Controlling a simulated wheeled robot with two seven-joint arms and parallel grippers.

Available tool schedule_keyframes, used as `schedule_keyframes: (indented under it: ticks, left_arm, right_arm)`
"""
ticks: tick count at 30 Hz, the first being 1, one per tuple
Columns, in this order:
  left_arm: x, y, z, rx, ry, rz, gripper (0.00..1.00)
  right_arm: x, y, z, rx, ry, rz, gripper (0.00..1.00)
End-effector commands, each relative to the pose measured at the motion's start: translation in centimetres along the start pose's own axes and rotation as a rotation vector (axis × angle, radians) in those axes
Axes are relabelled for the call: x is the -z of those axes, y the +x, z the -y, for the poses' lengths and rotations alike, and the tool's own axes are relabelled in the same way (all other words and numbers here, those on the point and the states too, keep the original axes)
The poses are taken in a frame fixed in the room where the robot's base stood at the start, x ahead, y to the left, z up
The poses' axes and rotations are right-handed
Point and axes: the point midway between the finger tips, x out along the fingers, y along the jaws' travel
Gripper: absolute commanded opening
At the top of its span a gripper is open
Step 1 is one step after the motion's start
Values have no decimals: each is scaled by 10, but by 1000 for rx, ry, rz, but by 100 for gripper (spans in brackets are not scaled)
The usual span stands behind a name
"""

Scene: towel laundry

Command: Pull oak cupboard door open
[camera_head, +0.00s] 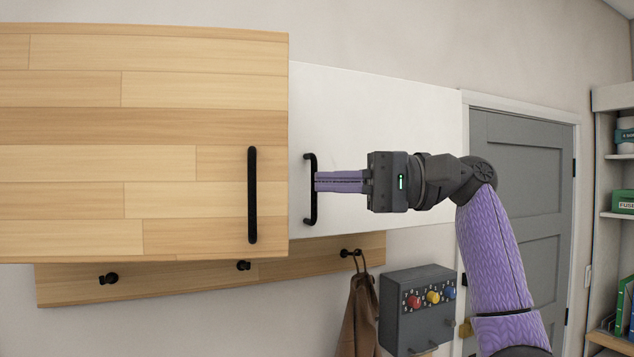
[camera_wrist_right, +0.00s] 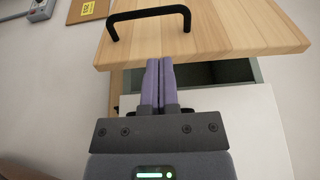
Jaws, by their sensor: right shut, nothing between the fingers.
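The oak cupboard door (camera_head: 150,125) fills the left of the head view, with a black bar handle (camera_head: 252,195) near its right edge. In the right wrist view the oak door (camera_wrist_right: 225,25) stands out from the cupboard, and a dark grey-green interior (camera_wrist_right: 232,72) shows behind its edge, so it is partly open. My right gripper (camera_head: 318,181) is shut and empty, pointing left in front of the white door. Its fingertips (camera_wrist_right: 158,62) overlap the oak door's edge in the wrist view; contact is unclear. My left gripper is not in view.
The white door (camera_head: 390,135) beside the oak one has its own black handle (camera_head: 309,215), close to my fingertips. Below are a peg rail (camera_head: 200,272), a hanging brown cloth (camera_head: 360,315) and a grey box with coloured knobs (camera_head: 418,312). A grey door (camera_head: 520,170) stands at right.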

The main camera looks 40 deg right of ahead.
Motion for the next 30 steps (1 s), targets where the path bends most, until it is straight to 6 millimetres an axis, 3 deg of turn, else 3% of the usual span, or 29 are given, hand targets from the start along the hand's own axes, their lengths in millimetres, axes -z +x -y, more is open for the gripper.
schedule_keyframes:
  ticks: [6, 12, 30]
  left_arm:
    - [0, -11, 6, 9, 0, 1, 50]
    - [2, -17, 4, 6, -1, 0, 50]
    - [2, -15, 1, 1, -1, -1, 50]
  right_arm:
    - [0, 45, 2, -3, -2, 2, 0]
    - [0, 72, 1, -3, -3, 0, 0]
    - [-4, 76, -2, -3, -6, -13, 0]
